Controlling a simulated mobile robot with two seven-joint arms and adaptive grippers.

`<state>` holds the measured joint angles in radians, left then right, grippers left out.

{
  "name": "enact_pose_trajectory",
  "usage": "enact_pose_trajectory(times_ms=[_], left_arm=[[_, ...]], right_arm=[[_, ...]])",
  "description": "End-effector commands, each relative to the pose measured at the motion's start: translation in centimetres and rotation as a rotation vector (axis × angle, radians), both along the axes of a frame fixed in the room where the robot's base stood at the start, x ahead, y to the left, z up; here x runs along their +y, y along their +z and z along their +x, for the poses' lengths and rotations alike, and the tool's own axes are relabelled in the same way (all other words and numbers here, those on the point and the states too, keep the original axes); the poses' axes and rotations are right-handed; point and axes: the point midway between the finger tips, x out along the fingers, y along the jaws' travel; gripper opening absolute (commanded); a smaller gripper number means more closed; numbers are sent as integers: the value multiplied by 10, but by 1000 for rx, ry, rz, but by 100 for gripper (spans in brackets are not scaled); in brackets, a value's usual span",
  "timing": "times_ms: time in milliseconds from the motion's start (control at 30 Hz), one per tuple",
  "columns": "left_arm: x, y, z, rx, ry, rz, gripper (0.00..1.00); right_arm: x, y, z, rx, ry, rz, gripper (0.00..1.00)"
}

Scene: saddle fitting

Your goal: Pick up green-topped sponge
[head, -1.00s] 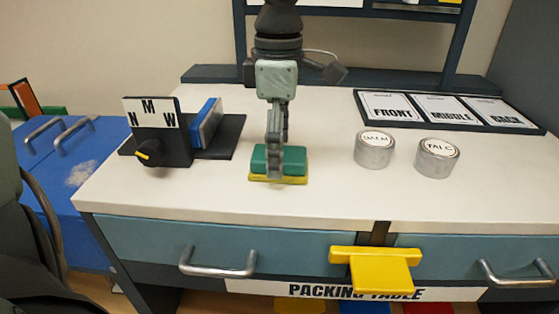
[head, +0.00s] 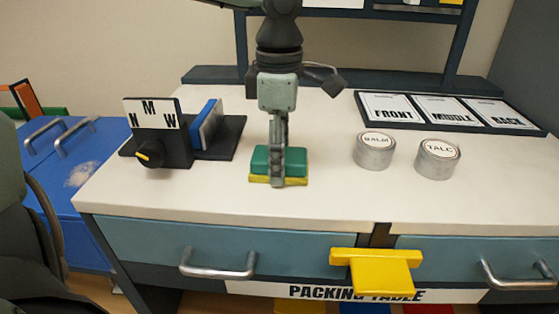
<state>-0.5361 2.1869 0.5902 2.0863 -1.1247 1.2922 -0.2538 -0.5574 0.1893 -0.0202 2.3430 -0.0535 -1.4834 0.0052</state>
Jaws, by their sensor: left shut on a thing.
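The green-topped sponge (head: 295,160) lies on the white table top, left of the middle, with its yellow underside showing along the bottom edge. My left gripper (head: 277,176) comes down on it from above, its fingers pointing down across the sponge's middle. The fingers are shut on the sponge and hide part of its green top. The sponge appears to rest on the table; I cannot tell any gap beneath it. My right gripper is not in view.
A dial box (head: 155,132) marked N, M, W and a blue-and-grey block (head: 206,122) on a dark base stand left. Two tins, balm (head: 375,151) and talc (head: 437,159), stand right. A tray of cards (head: 450,112) lies behind them. A yellow piece (head: 380,270) juts from the front.

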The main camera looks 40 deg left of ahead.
Motion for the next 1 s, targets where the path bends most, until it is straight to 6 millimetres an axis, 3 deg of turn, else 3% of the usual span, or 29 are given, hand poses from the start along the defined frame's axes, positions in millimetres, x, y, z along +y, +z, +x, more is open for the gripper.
enact_pose_trajectory(times_ms=[167, 600, 967, 1000], left_arm=[[0, 12, 1, -3, 0, 1, 21], [0, 91, 1, -2, 1, 1, 21], [0, 100, 0, 1, -2, 0, 21], [0, 100, 0, 1, -2, 0, 55]], right_arm=[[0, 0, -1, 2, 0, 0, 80], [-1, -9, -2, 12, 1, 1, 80], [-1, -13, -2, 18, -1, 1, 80], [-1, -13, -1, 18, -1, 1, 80]])
